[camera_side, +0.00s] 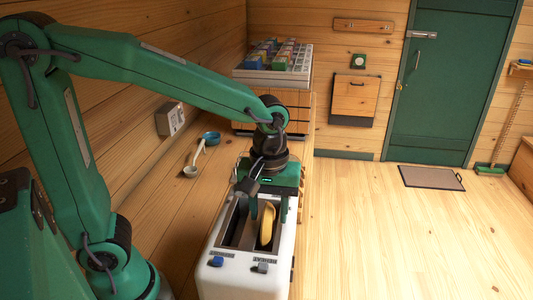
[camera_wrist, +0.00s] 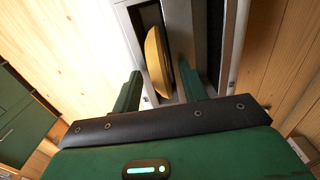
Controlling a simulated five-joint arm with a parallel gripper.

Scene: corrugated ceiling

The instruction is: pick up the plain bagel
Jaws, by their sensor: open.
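The plain bagel (camera_side: 267,224) is yellow-tan and stands on edge in the right slot of a white two-slot toaster (camera_side: 224,272). In the wrist view the bagel (camera_wrist: 155,62) shows as a tan curved edge rising out of the dark slot, with its lower part hidden. My gripper (camera_side: 268,206) is over the far end of the toaster, pointing down. In the wrist view my gripper (camera_wrist: 160,76) is open and empty, with one green finger on each side of the bagel's line. I cannot tell how far the fingertips are above it.
The toaster has a blue lever (camera_side: 216,261) and a grey lever (camera_side: 262,267) on its near face. A tray of colored blocks (camera_side: 268,75) stands behind.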

